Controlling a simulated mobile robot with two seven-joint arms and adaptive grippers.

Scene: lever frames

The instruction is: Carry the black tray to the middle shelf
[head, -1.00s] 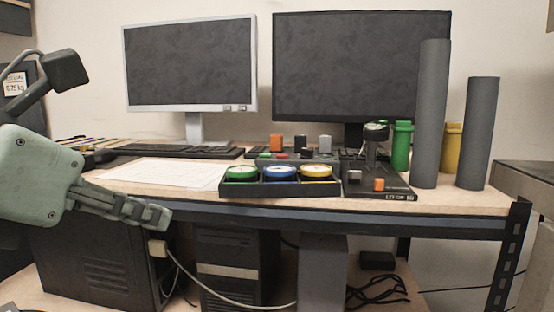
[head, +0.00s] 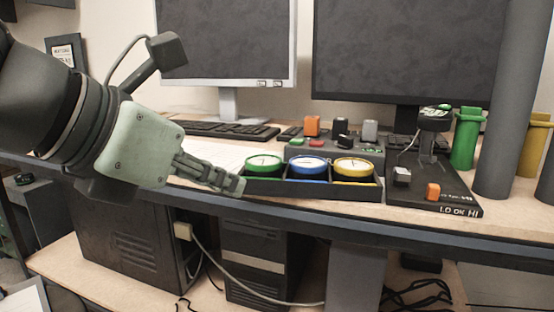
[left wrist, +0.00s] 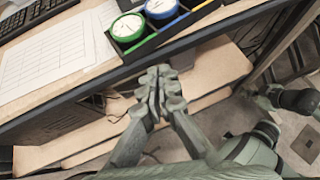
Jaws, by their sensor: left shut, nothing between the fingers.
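The black tray (head: 318,190) sits at the front edge of the desktop and holds three round dials with green, blue and yellow rims. It also shows at the top of the left wrist view (left wrist: 151,43). My left gripper (head: 238,184) is shut and empty. In the head view its tips overlap the tray's front left corner. In the left wrist view the tips (left wrist: 160,80) lie off the desk's front edge, apart from the tray. A wooden shelf (head: 72,258) runs below the desktop; I cannot tell whether it is the middle one.
Computer towers (head: 262,262) stand on the lower shelf, with loose cables. A black box (head: 432,203) with a lamp-like head stands right of the tray. Grey cylinders (head: 506,110) and a green container (head: 466,140) stand farther right. Paper (head: 205,155) lies left of the tray.

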